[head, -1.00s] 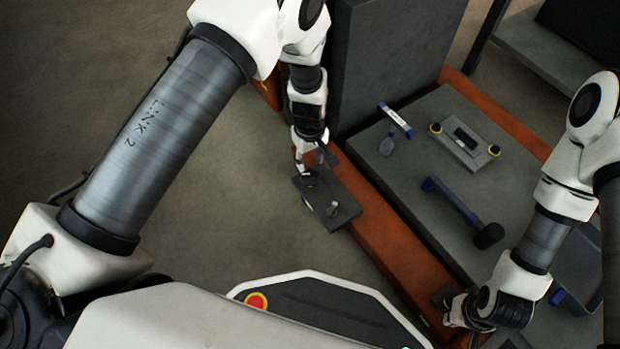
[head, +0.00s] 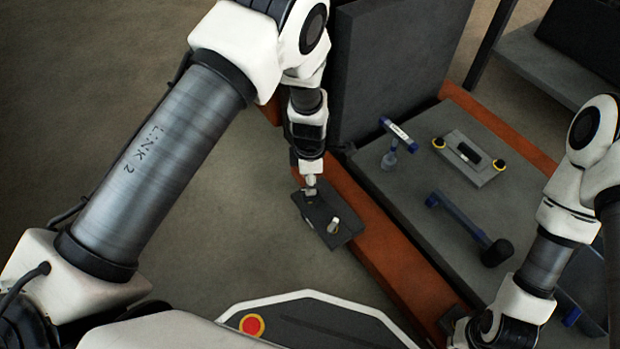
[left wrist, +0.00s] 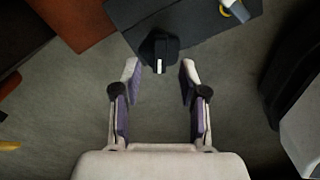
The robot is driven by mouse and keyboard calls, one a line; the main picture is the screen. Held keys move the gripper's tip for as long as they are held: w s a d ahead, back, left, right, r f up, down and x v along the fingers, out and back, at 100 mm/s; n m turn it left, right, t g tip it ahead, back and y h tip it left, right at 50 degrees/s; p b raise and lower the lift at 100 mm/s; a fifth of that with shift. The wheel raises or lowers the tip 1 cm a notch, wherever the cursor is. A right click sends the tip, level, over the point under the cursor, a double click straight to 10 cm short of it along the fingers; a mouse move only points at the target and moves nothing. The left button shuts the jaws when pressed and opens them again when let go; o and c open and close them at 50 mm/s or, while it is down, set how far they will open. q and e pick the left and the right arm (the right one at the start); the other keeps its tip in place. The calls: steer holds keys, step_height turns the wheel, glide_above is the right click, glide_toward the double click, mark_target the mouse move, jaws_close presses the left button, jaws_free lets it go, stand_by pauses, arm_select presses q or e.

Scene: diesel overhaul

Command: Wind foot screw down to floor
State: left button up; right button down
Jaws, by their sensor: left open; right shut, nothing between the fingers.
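The dark foot plate (head: 345,232) juts from the orange frame in the head view; its edge also shows at the top of the left wrist view (left wrist: 195,18). A dark knob with a pale stripe, apparently the foot screw head (left wrist: 158,52), stands at that edge, just beyond and between the left fingertips. My left gripper (head: 311,188) is open over the plate's far left end in the head view; its two spread fingers show in the left wrist view (left wrist: 160,72). No contact with the knob is visible. My right gripper (head: 466,334) is at the bottom edge, partly cut off.
The orange frame (head: 385,250) borders a grey bench top with a hammer (head: 468,224), a blue-white tool (head: 398,132) and a block with yellow-ended knobs (head: 468,156). A tall dark cabinet (head: 395,70) rises behind. Floor lies open left.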

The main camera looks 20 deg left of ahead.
steer(key=shift+r, duration=0.25)
steer(key=shift+f, duration=0.1)
arm_select(q)
steer(key=shift+f+b, duration=0.8)
steer(key=shift+f, duration=0.9)
arm_select(e)
steer(key=shift+f, duration=0.9)
